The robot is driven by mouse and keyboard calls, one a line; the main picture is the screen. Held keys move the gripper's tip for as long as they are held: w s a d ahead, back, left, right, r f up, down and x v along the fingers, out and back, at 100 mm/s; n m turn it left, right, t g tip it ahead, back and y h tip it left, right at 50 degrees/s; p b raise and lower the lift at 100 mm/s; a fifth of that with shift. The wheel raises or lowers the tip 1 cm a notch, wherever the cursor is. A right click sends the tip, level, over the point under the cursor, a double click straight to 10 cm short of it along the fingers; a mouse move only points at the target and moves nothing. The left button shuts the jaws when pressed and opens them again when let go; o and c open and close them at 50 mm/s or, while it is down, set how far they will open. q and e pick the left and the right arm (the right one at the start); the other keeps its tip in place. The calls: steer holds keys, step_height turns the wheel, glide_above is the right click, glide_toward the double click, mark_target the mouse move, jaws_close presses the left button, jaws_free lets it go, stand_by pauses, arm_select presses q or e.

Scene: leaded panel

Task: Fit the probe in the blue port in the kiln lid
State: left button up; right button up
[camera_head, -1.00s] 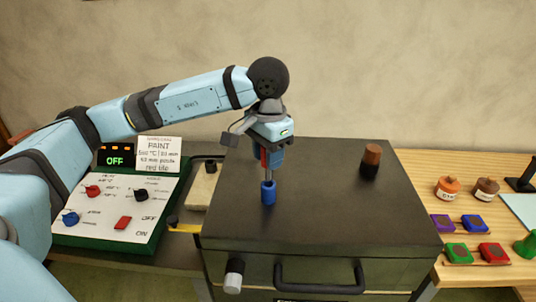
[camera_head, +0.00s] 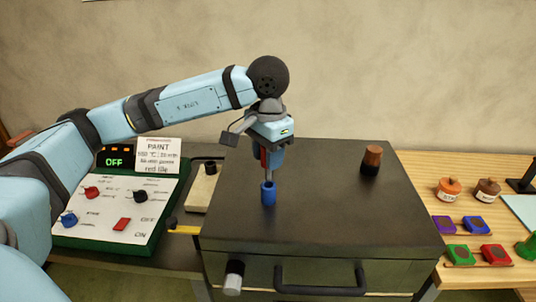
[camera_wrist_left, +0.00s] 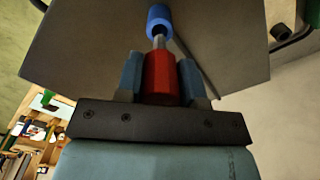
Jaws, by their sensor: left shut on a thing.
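My left gripper (camera_head: 267,162) is above the kiln lid (camera_head: 325,205), pointing down, shut on the probe. In the left wrist view the probe (camera_wrist_left: 160,76) has a red body between my two blue fingers and a thin metal rod beyond it. The blue port (camera_head: 268,194) is a short blue tube standing on the lid, directly under the gripper; it also shows in the left wrist view (camera_wrist_left: 158,18). The rod meets the port's mouth and looks lined up with it. How deep the tip sits is hidden. My right gripper is not in view.
A brown and black plug (camera_head: 371,159) stands at the lid's back right. The control panel (camera_head: 115,212) is left of the kiln, its display (camera_head: 115,162) reading OFF. Jars and coloured blocks (camera_head: 470,225) are on the right bench. The lid's right half is mostly clear.

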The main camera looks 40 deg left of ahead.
mark_target(268, 180)
arm_select(q)
steer(key=shift+f+b, duration=1.7)
steer(key=shift+f, duration=0.05)
steer(key=shift+f+b, duration=0.95)
steer(key=shift+f, duration=0.1)
steer(key=shift+f, duration=0.2)
steer(key=o, duration=1.1)
steer(key=shift+c, duration=0.2)
steer(key=shift+r+p, duration=0.7)
steer(key=shift+r, duration=1.55)
steer(key=shift+r+p, duration=0.55)
steer(key=shift+r, duration=0.85)
